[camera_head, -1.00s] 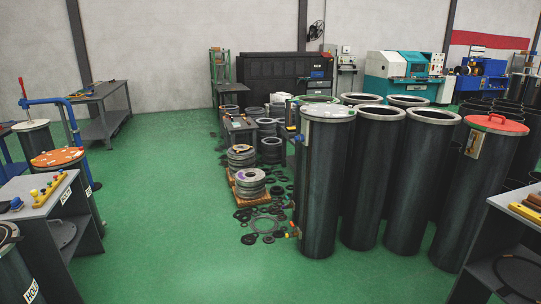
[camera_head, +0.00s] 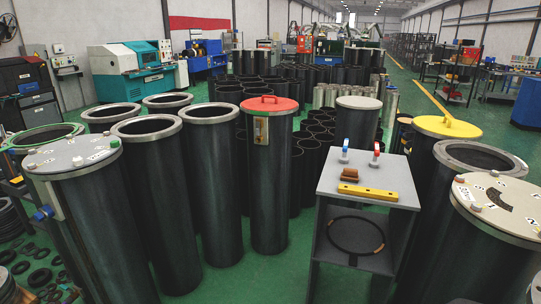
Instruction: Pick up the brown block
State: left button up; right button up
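A small brown block (camera_head: 349,174) lies on top of a grey stand (camera_head: 391,172) right of the middle in the head view. A yellow bar (camera_head: 367,192) with darker spots lies just in front of the block, near the front edge of the top. Behind the block stand a small blue-handled part (camera_head: 345,147) and a red-handled part (camera_head: 376,149). Neither of my grippers is in view.
Tall dark flanged cylinders flank the stand, one with a red lid (camera_head: 269,104), one with a yellow lid (camera_head: 447,127). A dark ring (camera_head: 356,234) lies on the stand's lower shelf. Green floor (camera_head: 285,270) is clear in front, left of the stand.

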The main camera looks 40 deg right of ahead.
aim_at(348, 175)
jog(key=i+z, duration=0.35)
jog(key=i+j+z, duration=0.15)
jog(key=i+z, duration=0.2)
jog(key=i, duration=0.2)
jog(key=i+j+z, duration=0.2)
jog(key=i+z, duration=0.15)
jog(key=i, duration=0.1)
